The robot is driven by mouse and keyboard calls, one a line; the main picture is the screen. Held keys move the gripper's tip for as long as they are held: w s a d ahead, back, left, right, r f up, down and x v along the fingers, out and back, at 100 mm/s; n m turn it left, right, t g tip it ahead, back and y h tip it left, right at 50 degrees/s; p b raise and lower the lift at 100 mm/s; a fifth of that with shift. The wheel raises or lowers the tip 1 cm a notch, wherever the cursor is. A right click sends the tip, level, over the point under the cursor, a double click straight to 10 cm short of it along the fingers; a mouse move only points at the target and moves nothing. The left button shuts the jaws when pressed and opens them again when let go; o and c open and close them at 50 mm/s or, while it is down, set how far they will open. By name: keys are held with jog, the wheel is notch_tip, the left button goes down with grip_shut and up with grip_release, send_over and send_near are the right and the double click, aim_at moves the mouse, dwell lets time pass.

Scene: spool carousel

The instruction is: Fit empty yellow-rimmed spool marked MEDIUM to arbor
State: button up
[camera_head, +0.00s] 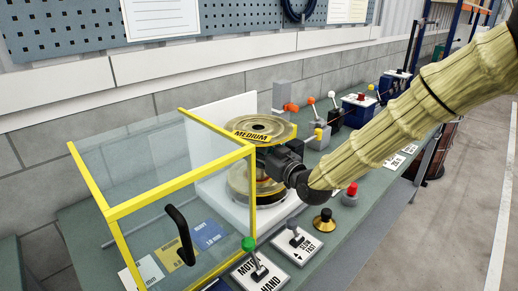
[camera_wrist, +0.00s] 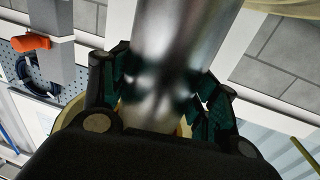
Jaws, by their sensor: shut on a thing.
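The spool marked MEDIUM (camera_head: 260,127) stands roughly upright in front of the white back panel, its yellow rim and dark centre hole facing up. My gripper (camera_head: 279,163) reaches in from the right, between its upper flange and the golden lower flange (camera_head: 238,179). In the wrist view my gripper (camera_wrist: 165,88) is shut on the spool's bare metal barrel (camera_wrist: 178,40), with jointed fingers on both sides. The arbor is hidden by the spool and gripper. I cannot tell whether the spool sits on it or is held above it.
A clear guard with a yellow frame (camera_head: 180,186) and black handle (camera_head: 180,236) stands close left of the spool. Orange-tipped levers (camera_head: 291,107) stand behind.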

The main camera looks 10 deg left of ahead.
jog(key=shift+f+b, duration=0.95)
jog(key=shift+f, duration=0.3)
dwell(0.5)
jog(key=o, duration=1.9)
jog(key=shift+c, duration=0.2)
jog(key=shift+f, duration=0.15)
jog(key=shift+r+p, duration=0.6)
jog(key=shift+r, duration=1.05)
jog(key=shift+d, duration=0.1)
